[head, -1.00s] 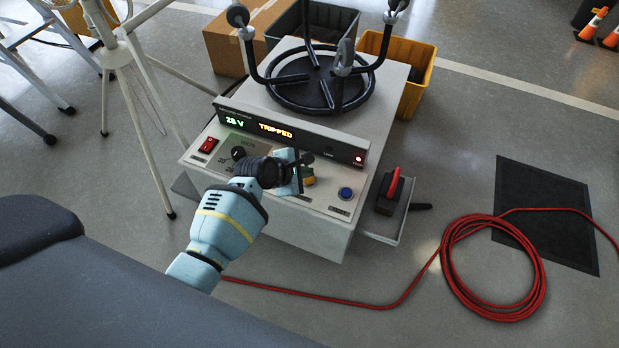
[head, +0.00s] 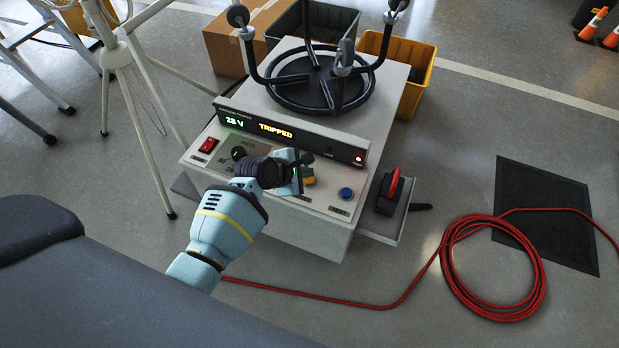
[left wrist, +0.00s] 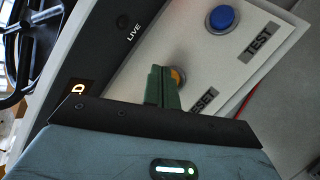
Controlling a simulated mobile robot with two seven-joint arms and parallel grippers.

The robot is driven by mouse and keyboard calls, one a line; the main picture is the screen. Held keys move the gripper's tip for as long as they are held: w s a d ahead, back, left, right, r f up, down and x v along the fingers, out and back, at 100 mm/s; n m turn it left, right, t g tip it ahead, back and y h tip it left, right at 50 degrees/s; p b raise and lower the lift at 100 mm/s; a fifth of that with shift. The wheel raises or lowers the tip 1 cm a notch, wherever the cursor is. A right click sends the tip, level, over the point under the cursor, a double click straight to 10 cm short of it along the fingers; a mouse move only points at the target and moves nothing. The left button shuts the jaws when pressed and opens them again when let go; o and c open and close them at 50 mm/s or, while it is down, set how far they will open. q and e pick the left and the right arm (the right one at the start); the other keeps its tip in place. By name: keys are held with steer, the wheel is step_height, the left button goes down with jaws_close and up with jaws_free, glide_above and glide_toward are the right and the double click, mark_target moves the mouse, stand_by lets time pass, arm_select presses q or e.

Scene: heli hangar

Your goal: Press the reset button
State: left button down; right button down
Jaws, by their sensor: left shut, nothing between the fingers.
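The reset button is a yellow-orange cap (head: 309,180) on the sloping front panel of the white power unit (head: 330,215). In the left wrist view the button (left wrist: 179,77) is partly hidden behind my fingers, above a partly covered label ending in "SET". My left gripper (head: 300,164) is shut and empty, its fingertips right at the button; I cannot tell whether they touch it. It also shows in the left wrist view (left wrist: 165,82). The unit's display (head: 285,133) reads "28 V" and "TRIPPED", and a red light (head: 359,159) is lit at its right end. My right gripper is out of view.
A blue TEST button (head: 346,193) sits right of the reset button. A black knob (head: 238,153) and red rocker switch (head: 208,145) are to the left. A red-handled switch (head: 392,190) stands beside the unit. A coiled red cable (head: 450,260) lies on the floor.

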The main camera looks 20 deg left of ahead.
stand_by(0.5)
arm_select(q)
steer(key=shift+f, duration=0.15)
steer(key=shift+f, duration=0.25)
steer(key=shift+f, duration=0.25)
stand_by(0.5)
steer(key=shift+f, duration=0.2)
stand_by(0.4)
steer(key=shift+r, duration=0.15)
steer(key=shift+r+p, duration=0.7)
steer(key=shift+p, duration=0.15)
